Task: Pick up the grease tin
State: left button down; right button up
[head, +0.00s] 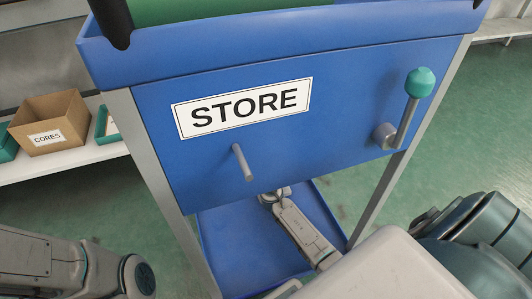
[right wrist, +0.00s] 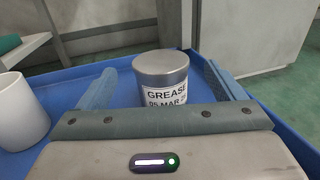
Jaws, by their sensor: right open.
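The grease tin (right wrist: 162,78) is a grey-lidded cylinder with a white label reading GREASE and a date. In the right wrist view it stands upright in the blue tray (right wrist: 75,75). My right gripper (right wrist: 160,76) is open, with one finger on each side of the tin and a gap on both sides. The palm hides the tin's base. In the head view my right arm reaches down to the cart's lower blue tray (head: 233,255); I cannot make out the tin there. Part of my left arm shows at lower left, but its gripper does not show.
A white cup-like container (right wrist: 20,112) stands left of the gripper. In the head view the blue STORE panel (head: 320,120) with a peg (head: 242,163) and a teal-knobbed crank (head: 407,105) hangs above the lower tray. A CORES box (head: 50,122) sits on a shelf at left.

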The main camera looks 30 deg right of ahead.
jog(key=b+x, duration=0.2)
jog(key=x, duration=0.2)
jog(key=shift+w+d+f, duration=0.15)
jog(key=shift+w+d, duration=0.05)
jog(key=shift+w, duration=0.15)
jog(key=shift+w+d, duration=0.25)
jog(key=shift+w, duration=0.15)
jog(key=c, duration=1.2)
jog(key=shift+r, duration=0.2)
